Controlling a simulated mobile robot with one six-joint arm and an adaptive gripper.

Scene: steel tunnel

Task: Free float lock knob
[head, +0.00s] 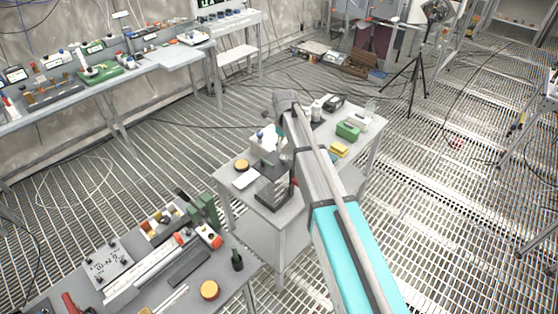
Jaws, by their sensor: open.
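No part that I can make out clearly as the float lock knob shows; it is too small or hidden to tell. A dark upright device on a black base (272,190) stands at the near edge of the middle table (238,200). A white boxy device (264,143) stands behind it on the same table. My arm reaches from the lower right over this table and bends down at its far end. My gripper cannot be made out; the arm's end and the devices cover that area.
A yellow-topped round tin (242,165), a green box (348,130) and a yellow block (339,149) lie on the middle table. A cluttered bench (187,268) is at lower left. A tripod (412,85) stands at the back.

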